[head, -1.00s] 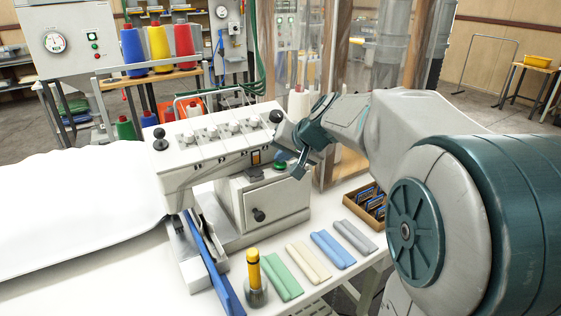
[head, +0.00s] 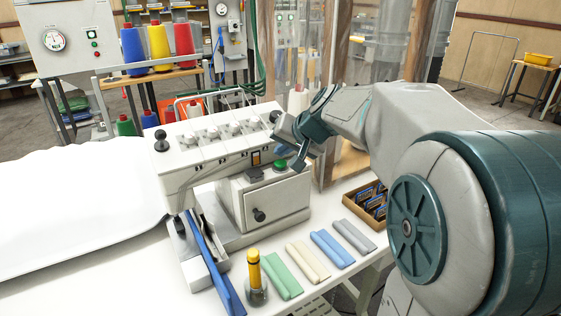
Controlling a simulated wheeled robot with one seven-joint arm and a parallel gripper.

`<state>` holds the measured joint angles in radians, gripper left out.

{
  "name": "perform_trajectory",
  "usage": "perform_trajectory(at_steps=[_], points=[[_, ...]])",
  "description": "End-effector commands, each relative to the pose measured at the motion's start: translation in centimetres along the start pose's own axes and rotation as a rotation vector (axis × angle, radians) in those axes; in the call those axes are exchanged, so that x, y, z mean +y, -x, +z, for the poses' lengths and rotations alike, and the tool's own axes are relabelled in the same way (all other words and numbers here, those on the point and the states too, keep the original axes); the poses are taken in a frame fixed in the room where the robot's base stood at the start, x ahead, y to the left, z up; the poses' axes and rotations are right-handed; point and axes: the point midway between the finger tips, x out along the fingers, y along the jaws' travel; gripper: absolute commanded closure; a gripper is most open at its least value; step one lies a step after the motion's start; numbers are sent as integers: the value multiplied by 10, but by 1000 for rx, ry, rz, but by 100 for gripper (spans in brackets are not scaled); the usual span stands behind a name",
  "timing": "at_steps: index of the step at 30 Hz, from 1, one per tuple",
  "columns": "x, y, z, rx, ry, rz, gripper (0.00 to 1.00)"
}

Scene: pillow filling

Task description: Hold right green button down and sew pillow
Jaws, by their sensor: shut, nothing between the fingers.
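The white sewing machine (head: 215,150) stands on the white table. A green button (head: 281,165) sits on top of the box at its right end. A dark button or switch (head: 254,173) lies to the left of it. My gripper (head: 298,170) is shut and empty, pointing down just right of the green button; whether it touches the button I cannot tell. The white pillow (head: 80,205) lies flat on the left, its right edge close to the machine's sewing end.
Green, cream, blue and grey folded cloths (head: 307,261) lie in front of the machine. A yellow-topped tool (head: 255,272) stands in a holder at the front. A brown box (head: 368,205) of blue packets is at the right. Thread cones (head: 158,44) stand behind.

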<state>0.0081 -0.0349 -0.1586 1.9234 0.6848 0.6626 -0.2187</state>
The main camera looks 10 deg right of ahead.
Motion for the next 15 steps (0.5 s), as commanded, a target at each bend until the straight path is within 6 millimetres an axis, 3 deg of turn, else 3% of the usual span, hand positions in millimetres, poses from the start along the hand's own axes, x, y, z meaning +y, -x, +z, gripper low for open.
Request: perform_trajectory(at_steps=[15], points=[[-24,34,-25,2,1,0,100]])
